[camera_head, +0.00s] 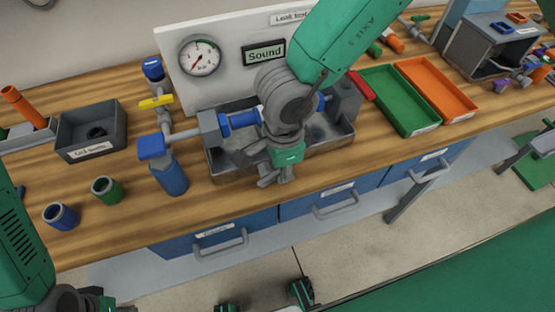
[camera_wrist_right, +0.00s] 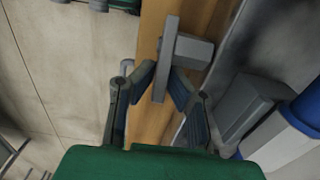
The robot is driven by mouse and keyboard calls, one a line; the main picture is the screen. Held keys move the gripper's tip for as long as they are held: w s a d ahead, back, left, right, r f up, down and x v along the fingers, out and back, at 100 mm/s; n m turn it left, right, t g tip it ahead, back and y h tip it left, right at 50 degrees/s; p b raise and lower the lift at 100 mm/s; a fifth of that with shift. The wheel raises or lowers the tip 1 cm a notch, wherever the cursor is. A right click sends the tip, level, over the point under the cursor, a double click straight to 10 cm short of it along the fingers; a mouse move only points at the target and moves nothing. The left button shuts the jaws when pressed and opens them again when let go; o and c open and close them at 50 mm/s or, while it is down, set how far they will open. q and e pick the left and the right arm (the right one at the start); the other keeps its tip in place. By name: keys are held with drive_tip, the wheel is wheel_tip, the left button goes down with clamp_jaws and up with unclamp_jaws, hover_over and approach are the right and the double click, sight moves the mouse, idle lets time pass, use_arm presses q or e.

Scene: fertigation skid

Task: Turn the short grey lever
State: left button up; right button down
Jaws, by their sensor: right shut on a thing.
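My right gripper (camera_head: 272,178) reaches down over the front of the grey metal basin on the bench. In the right wrist view its two fingers (camera_wrist_right: 163,84) are closed on the short grey lever (camera_wrist_right: 168,45), a flat bar with a grey block (camera_wrist_right: 193,50) beside it. In the head view the lever is hidden behind my gripper and wrist. Part of my left arm shows at the lower left of the head view, but its fingers do not.
The grey basin (camera_head: 222,172) holds a blue-and-grey pipe (camera_head: 240,119). A pressure gauge (camera_head: 199,56) is behind it. A blue-handled valve (camera_head: 152,146) and yellow lever (camera_head: 156,101) stand left. Green (camera_head: 399,121) and orange (camera_head: 469,113) trays lie right.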

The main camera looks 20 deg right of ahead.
drive_tip(key=y+p, duration=0.1)
drive_tip(key=y, duration=0.1)
drive_tip(key=d+f+y+p, duration=0.1)
drive_tip(key=y+p, duration=0.1)
drive_tip(key=shift+f+y+p, duration=0.55)
drive_tip(key=shift+y+p, duration=0.35)
drive_tip(key=shift+y, duration=0.1)
drive_tip(key=c, duration=1.6)
unclamp_jaws()
drive_tip(key=shift+w, duration=0.1)
drive_tip(key=shift+d, duration=0.1)
drive_tip(key=shift+r, duration=0.1)
